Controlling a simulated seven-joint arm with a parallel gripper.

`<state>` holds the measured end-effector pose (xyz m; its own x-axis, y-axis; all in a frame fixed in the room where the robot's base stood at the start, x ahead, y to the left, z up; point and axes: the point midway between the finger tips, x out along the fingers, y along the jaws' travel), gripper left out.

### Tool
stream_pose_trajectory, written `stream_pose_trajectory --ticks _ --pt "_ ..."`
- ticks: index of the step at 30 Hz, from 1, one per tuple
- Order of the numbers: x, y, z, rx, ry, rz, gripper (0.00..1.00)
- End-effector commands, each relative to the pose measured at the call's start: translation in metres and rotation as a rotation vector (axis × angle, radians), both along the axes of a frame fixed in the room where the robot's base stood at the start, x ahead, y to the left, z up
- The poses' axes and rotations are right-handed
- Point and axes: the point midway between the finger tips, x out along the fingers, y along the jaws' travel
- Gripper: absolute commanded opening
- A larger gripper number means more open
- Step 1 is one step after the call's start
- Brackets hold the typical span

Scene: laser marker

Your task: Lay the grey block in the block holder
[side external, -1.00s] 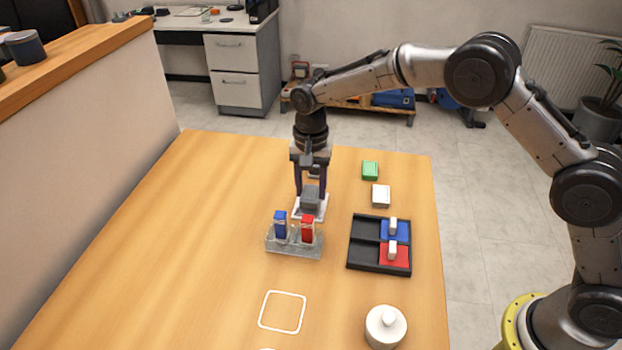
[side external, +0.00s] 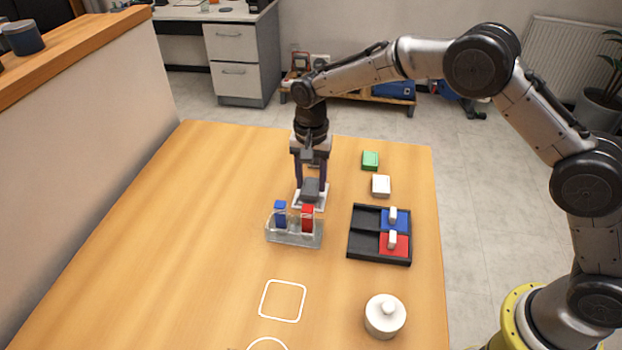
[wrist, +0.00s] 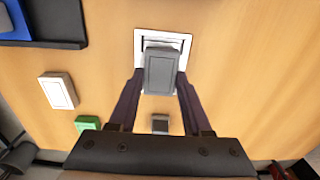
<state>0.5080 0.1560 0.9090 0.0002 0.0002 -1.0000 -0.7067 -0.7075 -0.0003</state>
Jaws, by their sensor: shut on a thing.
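The grey block (side external: 311,188) is between the fingers of my gripper (wrist: 161,77), which is shut on it. In the wrist view the grey block (wrist: 160,70) covers the lower part of a white square frame, which looks like the block holder (wrist: 182,42). In the side view the block is over the same white holder (side external: 322,198), and part of the holder is hidden behind it. I cannot tell whether the block touches the holder.
A clear rack (side external: 293,240) with a blue piece (side external: 280,212) and a red piece (side external: 307,218) stands just in front. A black tray (side external: 363,245) lies to the right. White (side external: 381,186) and green (side external: 370,160) blocks lie behind it. A white lidded jar (side external: 385,318) stands in front.

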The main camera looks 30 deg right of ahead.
Motion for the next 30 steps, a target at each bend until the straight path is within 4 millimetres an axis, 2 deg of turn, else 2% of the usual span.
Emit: stream_pose_trajectory --ticks 30 --pt "-0.0001 -0.0001 -0.0068 0.000 0.000 0.000 0.00"
